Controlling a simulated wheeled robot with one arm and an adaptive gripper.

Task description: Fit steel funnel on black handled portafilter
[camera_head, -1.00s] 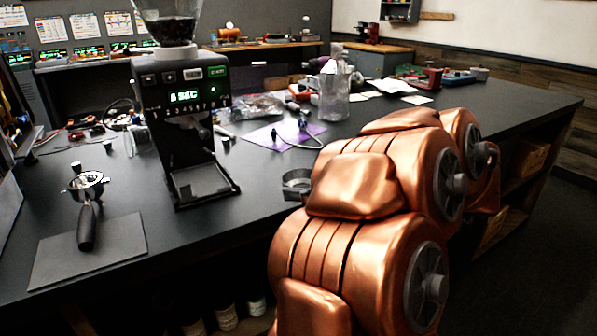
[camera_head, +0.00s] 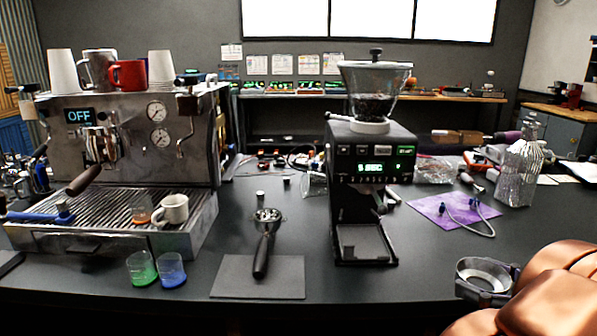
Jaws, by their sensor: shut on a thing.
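The black-handled portafilter (camera_head: 262,255) lies right of the espresso machine, its metal basket end pointing away from me and its handle over a dark grey mat (camera_head: 285,288). The steel funnel (camera_head: 484,270) is a round ring with an open middle at the lower right, right of the grinder and well apart from the portafilter. My gripper (camera_head: 487,286) is shut on the funnel, in front of my copper arm. Most of the gripper is hidden by the arm, and the exact contact of the fingers is hard to make out.
The black grinder (camera_head: 368,185) stands between portafilter and funnel. The espresso machine (camera_head: 130,140) is at left, with a green cup (camera_head: 142,270) and a blue cup (camera_head: 172,272) before it. A purple cloth (camera_head: 430,208) lies behind the funnel. Counter between mat and grinder is clear.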

